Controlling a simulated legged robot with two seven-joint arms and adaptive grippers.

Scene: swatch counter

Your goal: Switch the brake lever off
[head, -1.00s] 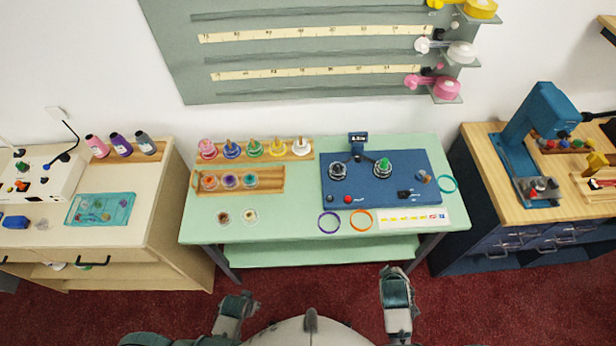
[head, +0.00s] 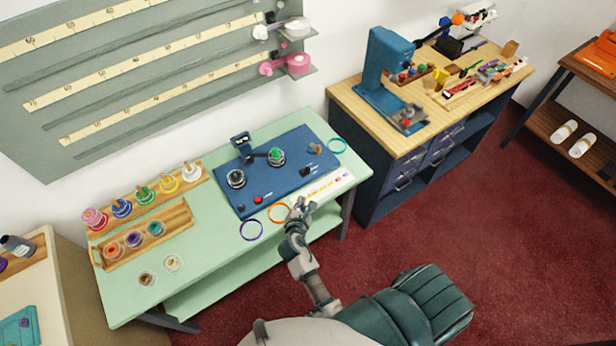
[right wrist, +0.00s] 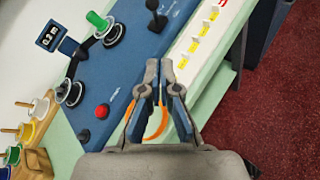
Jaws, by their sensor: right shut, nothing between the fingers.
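The blue winder unit (head: 285,185) sits on the mint table. A small black lever (head: 306,171), which I take for the brake lever, stands on its front right part. In the right wrist view the black lever (right wrist: 155,18) sticks up from a dark base at the top, ahead of my fingers. Its exact setting is too small to tell. My right gripper (head: 299,204) is over the table's front edge, near the orange ring. In its wrist view the right gripper (right wrist: 160,68) is shut and empty, apart from the lever. My left gripper is out of view.
A red button (right wrist: 102,110) and a green-topped spindle (right wrist: 98,22) are on the unit. The orange ring (head: 279,213), purple ring (head: 251,230) and white label strip (head: 326,188) lie in front. Spool racks (head: 147,240) stand left; a wooden bench (head: 400,137) stands right.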

